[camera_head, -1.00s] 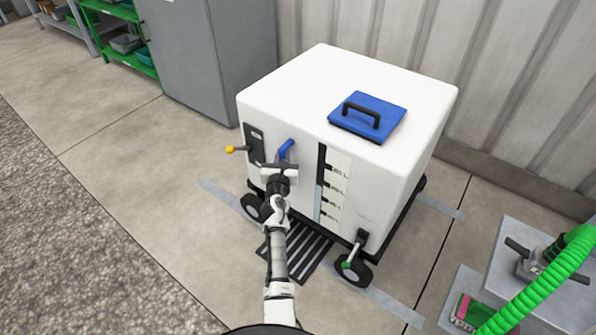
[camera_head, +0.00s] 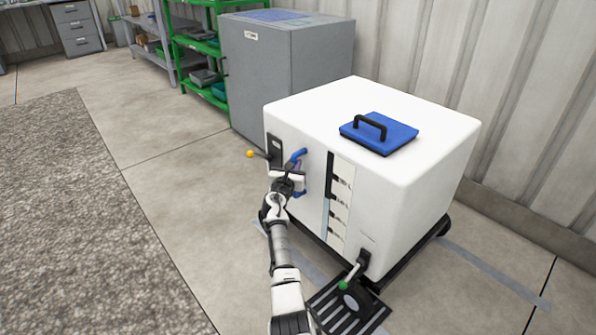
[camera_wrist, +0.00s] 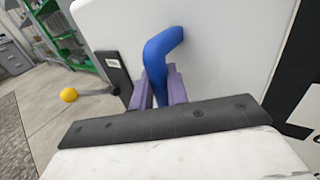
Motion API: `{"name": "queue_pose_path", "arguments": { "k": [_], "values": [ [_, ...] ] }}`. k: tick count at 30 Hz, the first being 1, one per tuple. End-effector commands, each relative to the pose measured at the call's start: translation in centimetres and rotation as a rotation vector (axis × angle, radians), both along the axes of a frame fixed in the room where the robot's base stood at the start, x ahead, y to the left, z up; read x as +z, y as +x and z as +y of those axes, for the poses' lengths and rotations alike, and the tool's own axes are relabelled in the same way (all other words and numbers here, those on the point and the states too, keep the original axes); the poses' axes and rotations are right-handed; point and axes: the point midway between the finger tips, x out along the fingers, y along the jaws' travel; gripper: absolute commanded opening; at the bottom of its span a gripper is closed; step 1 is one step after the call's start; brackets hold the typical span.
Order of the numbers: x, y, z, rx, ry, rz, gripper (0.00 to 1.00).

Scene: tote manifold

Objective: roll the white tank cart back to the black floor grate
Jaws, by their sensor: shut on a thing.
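The white tank cart (camera_head: 310,105) stands upright on the concrete floor, with a blue lid (camera_head: 391,137) on top. My gripper (camera_head: 298,177) is shut on the blue handle (camera_head: 299,157) on its front face. The wrist view shows the handle (camera_wrist: 160,50) between the two purple fingers. The black floor grate (camera_head: 322,312) lies at the cart's near right corner. A yellow-knobbed lever (camera_head: 250,154) sticks out left of the handle. A green-tipped lever (camera_head: 344,285) is low at the right corner.
A grey cabinet (camera_head: 285,75) stands close behind the cart on the left, beside green shelves (camera_head: 203,90). A corrugated wall (camera_head: 520,130) runs behind on the right. Grey floor strips (camera_head: 495,275) show at right. Open floor (camera_head: 180,190) lies left, beside a rough gravel-like area (camera_head: 80,210).

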Motion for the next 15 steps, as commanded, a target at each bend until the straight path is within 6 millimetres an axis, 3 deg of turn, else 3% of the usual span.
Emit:
{"name": "queue_pose_path", "arguments": {
  "k": [1, 12, 13, 15],
  "values": [
    [0.09, 0.26, 0.72, 0.015, -0.002, -0.003, 0.0],
    [0.39, 0.43, 0.94, 0.019, -0.001, -0.006, 0.0],
    [0.4, 0.43, 0.94, 0.019, -0.001, -0.006, 0.2],
    [0.4, 0.42, 0.89, 0.018, -0.001, -0.006, 0.29]
  ]
}}
